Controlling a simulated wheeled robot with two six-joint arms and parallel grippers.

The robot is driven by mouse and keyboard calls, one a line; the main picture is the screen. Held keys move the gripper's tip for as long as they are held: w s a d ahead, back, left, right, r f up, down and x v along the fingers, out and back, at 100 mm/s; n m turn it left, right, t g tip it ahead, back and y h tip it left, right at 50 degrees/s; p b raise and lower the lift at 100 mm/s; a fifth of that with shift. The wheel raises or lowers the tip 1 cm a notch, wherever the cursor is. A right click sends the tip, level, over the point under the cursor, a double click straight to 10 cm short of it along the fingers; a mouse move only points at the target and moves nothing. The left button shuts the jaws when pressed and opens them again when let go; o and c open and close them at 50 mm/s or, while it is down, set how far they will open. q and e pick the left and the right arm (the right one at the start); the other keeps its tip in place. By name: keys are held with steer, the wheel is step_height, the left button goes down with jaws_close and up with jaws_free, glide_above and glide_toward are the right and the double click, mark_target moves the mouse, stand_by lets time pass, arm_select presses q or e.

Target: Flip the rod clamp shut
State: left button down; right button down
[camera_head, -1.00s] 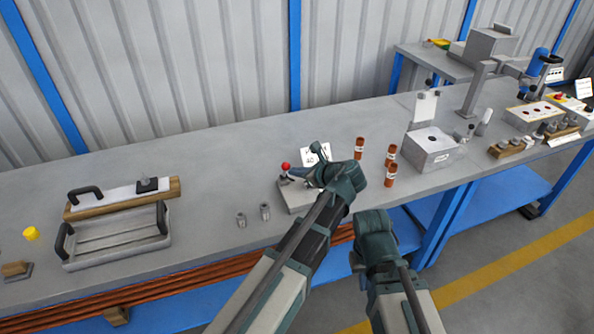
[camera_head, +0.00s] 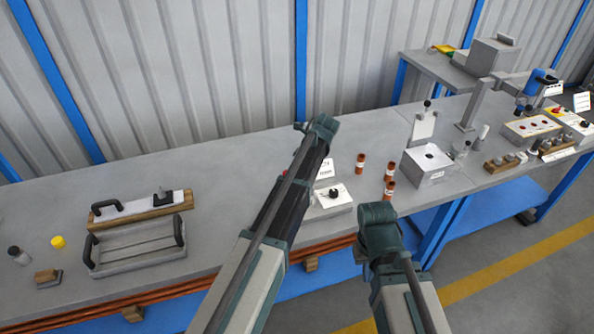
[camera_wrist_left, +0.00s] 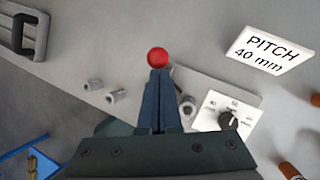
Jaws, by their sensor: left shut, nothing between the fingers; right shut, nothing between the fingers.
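A red ball knob (camera_wrist_left: 158,57) shows in the left wrist view just beyond the tips of my left gripper (camera_wrist_left: 160,72). The left fingers are together and empty; I cannot tell whether they touch it. Whatever bears the knob is mostly hidden behind these fingers, so I cannot tell the clamp's position. In the head view only a sliver of red shows beside my left forearm, and the left fingers are hidden. A grey base with a white dial panel (camera_head: 332,196) lies right of the forearm. My right gripper (camera_head: 378,212) is shut and empty near the bench's front edge.
A "PITCH 40 mm" sign (camera_wrist_left: 268,50) stands behind the base. Two small grey cylinders (camera_wrist_left: 93,84) (camera_wrist_left: 115,96) lie left of the knob. Several brown cylinders (camera_head: 389,172) and a grey box (camera_head: 428,165) stand to the right. A handled tray (camera_head: 136,246) is at left.

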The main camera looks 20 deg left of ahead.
arm_select(q)
steer(key=shift+w+a+f, duration=0.2)
steer(key=shift+w+a, duration=0.5)
steer(key=shift+w, duration=0.4)
steer(key=shift+r, duration=0.1)
steer(key=p+v, duration=1.1)
steer(key=v, duration=0.2)
steer(key=shift+w+d, duration=0.3)
steer(key=shift+w, duration=0.1)
